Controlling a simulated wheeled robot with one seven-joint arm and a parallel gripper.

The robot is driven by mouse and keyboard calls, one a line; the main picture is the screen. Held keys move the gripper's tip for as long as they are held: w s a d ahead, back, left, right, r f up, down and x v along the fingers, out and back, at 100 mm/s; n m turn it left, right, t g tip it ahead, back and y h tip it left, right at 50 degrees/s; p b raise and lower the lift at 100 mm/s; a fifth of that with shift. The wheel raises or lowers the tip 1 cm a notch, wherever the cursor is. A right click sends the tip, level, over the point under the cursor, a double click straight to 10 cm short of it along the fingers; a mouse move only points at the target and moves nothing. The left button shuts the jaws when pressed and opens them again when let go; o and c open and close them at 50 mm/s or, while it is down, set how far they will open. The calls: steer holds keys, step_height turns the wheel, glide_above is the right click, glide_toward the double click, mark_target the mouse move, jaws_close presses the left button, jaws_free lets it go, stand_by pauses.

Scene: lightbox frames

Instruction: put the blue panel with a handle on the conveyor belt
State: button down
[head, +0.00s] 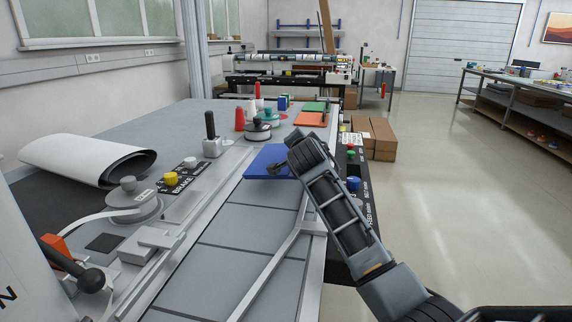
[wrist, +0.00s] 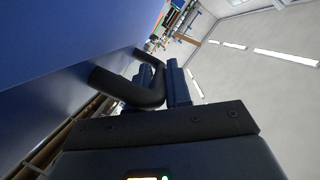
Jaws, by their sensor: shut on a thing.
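The blue panel (head: 263,158) shows in the head view at the far end of the grey segmented belt (head: 235,226), partly hidden behind my arm. I cannot tell whether it touches the surface below. In the wrist view the panel (wrist: 60,45) fills the upper left as a large blue face with a black bent handle (wrist: 125,88). My gripper (wrist: 162,82) is shut on this handle, with fingers on both sides of it. In the head view the gripper is mostly hidden by my wrist.
A control strip with coloured buttons (head: 353,184) runs along the belt's right side. A metal guide rail (head: 268,268) crosses the belt. Left are a white roll (head: 85,158), knobs and a lever. Red and green panels (head: 310,119) lie beyond. Cardboard boxes (head: 380,140) stand on the floor.

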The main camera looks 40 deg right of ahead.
mark_target(289, 175)
steer(key=a, duration=0.1)
steer(key=w+a+f, duration=0.1)
steer(key=a+f, duration=0.1)
steer(key=shift+w+a+f, duration=0.15)
steer(key=shift+w, duration=0.15)
steer(key=shift+f+p, duration=0.45)
steer(key=shift+f, duration=1.55)
steer(key=c, duration=1.1)
jaws_free()
steer(key=shift+o, duration=0.2)
steer(key=b+v, duration=0.1)
steer(key=v, duration=1.1)
